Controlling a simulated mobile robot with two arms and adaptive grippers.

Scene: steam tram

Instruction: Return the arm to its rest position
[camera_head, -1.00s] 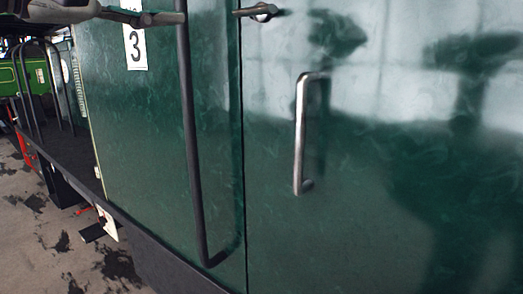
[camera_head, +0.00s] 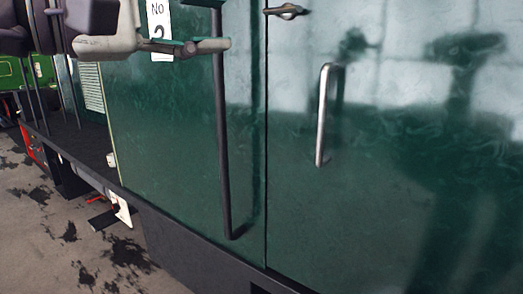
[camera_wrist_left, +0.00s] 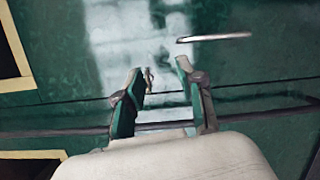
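My left gripper (camera_head: 224,44) comes in from the top left in the head view, in front of the green tram side and beside the dark vertical grab rail (camera_head: 222,130). In the left wrist view the left gripper (camera_wrist_left: 158,68) has its two green-padded fingers spread apart with nothing held. A small latch handle (camera_wrist_left: 149,77) shows between and beyond the fingertips; it also shows in the head view (camera_head: 286,11). My right gripper is in neither view.
A silver door handle (camera_head: 323,115) is on the green door panel (camera_head: 400,190). A dark ledge (camera_head: 200,250) runs along the bottom. Stained floor (camera_head: 60,220) is clear at lower left.

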